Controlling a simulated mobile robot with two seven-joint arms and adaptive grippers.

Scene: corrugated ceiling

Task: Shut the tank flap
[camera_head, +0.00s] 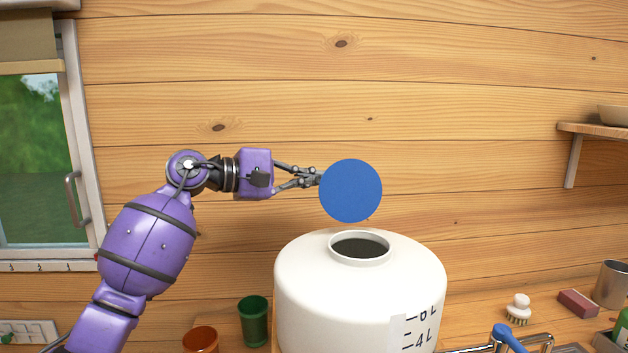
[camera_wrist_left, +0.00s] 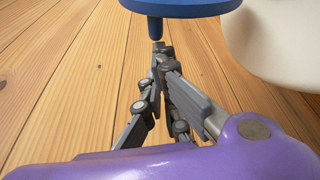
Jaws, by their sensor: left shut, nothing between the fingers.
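The white tank (camera_head: 310,285) stands below the wooden wall with its round top opening (camera_head: 360,247) uncovered and dark inside. The blue round flap (camera_head: 351,190) stands raised above the back of the opening, its flat face toward the head camera. My left gripper (camera_head: 319,176) is shut and empty at the flap's left edge, its tips partly behind it. In the left wrist view, the fingertips (camera_wrist_left: 162,50) are close to a short blue peg on the flap (camera_wrist_left: 180,8); I cannot tell whether they touch. The white tank body (camera_wrist_left: 275,45) shows at right. My right gripper is not in view.
A green cup (camera_head: 254,320) and an orange cup (camera_head: 200,340) stand left of the tank. A faucet with a blue handle (camera_head: 508,338) is at the front right. A brush (camera_head: 518,309) and red block (camera_head: 578,303) lie further right. The wall is close behind.

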